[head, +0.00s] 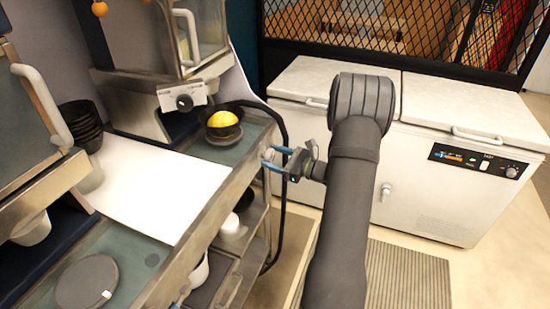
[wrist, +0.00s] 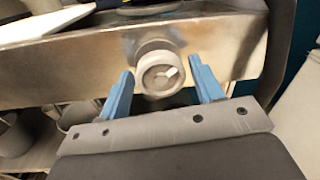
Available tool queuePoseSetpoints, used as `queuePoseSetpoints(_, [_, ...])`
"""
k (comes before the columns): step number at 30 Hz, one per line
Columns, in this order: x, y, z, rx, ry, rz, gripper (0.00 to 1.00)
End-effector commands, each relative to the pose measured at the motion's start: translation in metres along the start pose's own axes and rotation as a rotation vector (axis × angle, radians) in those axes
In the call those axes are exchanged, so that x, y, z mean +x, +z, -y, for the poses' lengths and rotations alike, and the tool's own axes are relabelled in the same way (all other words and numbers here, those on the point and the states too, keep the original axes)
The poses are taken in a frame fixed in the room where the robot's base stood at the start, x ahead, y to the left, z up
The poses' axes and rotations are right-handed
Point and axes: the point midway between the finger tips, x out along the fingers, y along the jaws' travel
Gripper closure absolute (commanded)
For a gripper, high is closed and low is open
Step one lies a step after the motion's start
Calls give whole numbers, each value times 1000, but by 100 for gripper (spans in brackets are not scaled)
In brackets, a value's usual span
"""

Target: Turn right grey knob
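A round grey knob (wrist: 160,73) with a white pointer mark sits on a metal front panel (wrist: 65,68) in the wrist view. In the head view my gripper (head: 272,158) is at the front edge of the counter (head: 226,152), near the bowl. I cannot make out the grey knob in the head view.
A dark bowl with a yellow top (head: 222,120) stands on the counter's far end. A white board (head: 160,185) lies left of it, and a grey disc (head: 87,283) nearer. A dispenser with a dark knob (head: 184,102) stands behind. A white chest freezer (head: 430,180) is at the right.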

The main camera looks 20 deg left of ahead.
Motion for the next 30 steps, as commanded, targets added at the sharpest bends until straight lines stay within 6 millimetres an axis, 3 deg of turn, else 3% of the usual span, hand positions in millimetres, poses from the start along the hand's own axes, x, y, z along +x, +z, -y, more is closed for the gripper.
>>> queuePoseSetpoints(1, [0, 0, 0, 0, 0, 0, 51])
queuePoseSetpoints(5, [0, 0, 0, 0, 0, 0, 73])
queuePoseSetpoints(17, [0, 0, 0, 76, 3, -6, 73])
queuePoseSetpoints(30, [0, 1, 1, 420, 7, -37, 73])
